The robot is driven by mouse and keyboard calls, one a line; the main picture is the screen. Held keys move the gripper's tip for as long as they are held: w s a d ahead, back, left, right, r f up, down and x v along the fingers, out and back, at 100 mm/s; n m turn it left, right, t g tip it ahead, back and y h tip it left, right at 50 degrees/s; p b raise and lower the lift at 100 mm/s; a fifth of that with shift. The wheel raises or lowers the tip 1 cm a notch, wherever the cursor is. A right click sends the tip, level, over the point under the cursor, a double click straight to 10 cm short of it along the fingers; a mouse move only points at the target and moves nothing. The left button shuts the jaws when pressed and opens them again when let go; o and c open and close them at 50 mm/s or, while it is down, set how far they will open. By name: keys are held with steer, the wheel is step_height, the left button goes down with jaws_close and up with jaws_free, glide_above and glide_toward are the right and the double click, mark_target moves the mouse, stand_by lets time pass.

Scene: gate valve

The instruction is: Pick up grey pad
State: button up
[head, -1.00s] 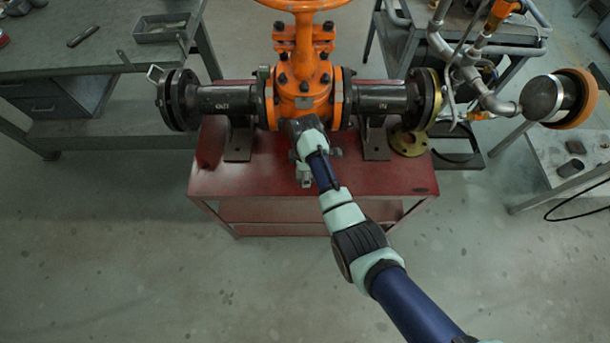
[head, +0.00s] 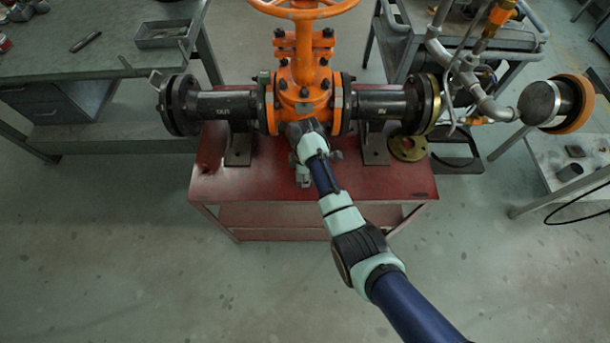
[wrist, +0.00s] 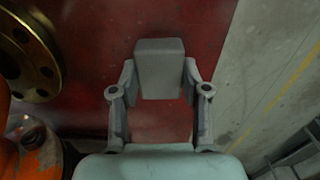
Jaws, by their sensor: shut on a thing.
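The grey pad (wrist: 159,68) is a block-shaped piece in the wrist view, at the upper middle. My gripper (wrist: 159,90) has one finger on each side of it and is shut on it. The red table top shows behind the pad, and I cannot tell whether the pad touches it. In the head view my gripper (head: 304,172) is low over the front middle of the red table (head: 258,184), just in front of the orange valve (head: 303,95). The pad is hard to make out there.
The valve with its black flanged pipes (head: 228,103) stands close behind my gripper. A brass ring (head: 408,149) lies on the red table at the right; it also shows in the wrist view (wrist: 42,50). The table's front edge is near, with open floor beyond.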

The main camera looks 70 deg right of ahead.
step_height(320, 180, up, 19)
steer(key=p, duration=0.7)
steer(key=shift+p, duration=0.35)
